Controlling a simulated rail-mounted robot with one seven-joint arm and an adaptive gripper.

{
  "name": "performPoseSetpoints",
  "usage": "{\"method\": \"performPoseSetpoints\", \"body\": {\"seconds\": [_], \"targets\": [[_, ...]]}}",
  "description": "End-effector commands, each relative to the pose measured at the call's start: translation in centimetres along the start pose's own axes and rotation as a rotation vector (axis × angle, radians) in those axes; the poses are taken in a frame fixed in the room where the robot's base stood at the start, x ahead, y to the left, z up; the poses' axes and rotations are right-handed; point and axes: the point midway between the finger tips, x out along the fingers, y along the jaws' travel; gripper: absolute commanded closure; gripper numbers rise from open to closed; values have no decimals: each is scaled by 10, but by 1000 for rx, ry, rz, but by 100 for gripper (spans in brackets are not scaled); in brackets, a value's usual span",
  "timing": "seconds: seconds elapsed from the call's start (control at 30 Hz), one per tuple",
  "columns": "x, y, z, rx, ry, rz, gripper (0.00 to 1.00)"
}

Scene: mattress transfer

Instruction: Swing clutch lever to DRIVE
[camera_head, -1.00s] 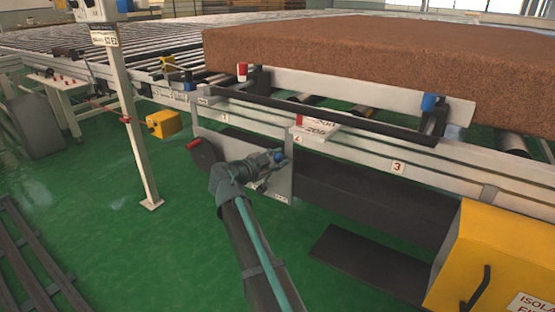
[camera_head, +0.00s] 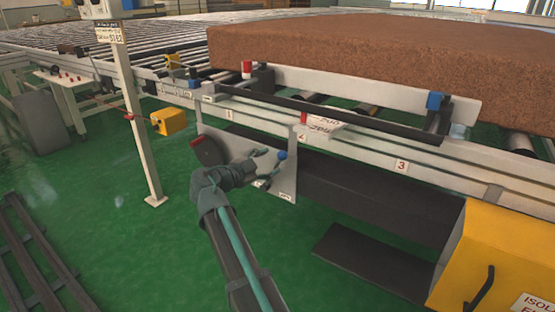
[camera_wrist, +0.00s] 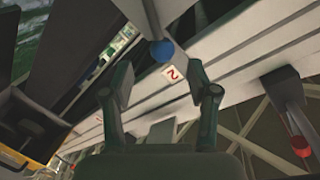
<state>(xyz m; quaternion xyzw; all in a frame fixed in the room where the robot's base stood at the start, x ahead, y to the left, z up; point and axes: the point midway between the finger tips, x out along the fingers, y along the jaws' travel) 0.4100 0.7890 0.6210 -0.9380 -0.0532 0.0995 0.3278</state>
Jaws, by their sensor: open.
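The clutch lever shows as a blue ball knob (camera_head: 281,155) in front of a grey upright plate (camera_head: 286,184) below the conveyor's side rail. In the wrist view the blue knob (camera_wrist: 162,53) lies beyond my fingertips, roughly centred between them, with the rest of the lever hard to make out. My gripper (camera_head: 266,166) is open, just left of and below the knob in the head view. In the wrist view both fingers of my gripper (camera_wrist: 160,76) stand apart with nothing between them. I cannot read a DRIVE mark on the plate.
A dark disc with a red handle (camera_head: 198,142) sits left of the plate. The conveyor rail (camera_head: 370,155) runs above, carrying a brown mattress block (camera_head: 400,62). A yellow cabinet (camera_head: 490,250) stands at the right and a post (camera_head: 138,120) at the left. Green floor is open at the left.

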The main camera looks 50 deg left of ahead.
Motion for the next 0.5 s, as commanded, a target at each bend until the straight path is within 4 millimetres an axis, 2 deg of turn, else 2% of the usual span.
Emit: {"method": "performPoseSetpoints", "body": {"seconds": [0.03,0.2,0.33,0.5], "targets": [[-11,1,0,0,-1,-1,41],[-36,1,0,0,-1,0,41],[-47,1,0,1,0,1,41],[-50,0,0,1,0,1,41]]}}
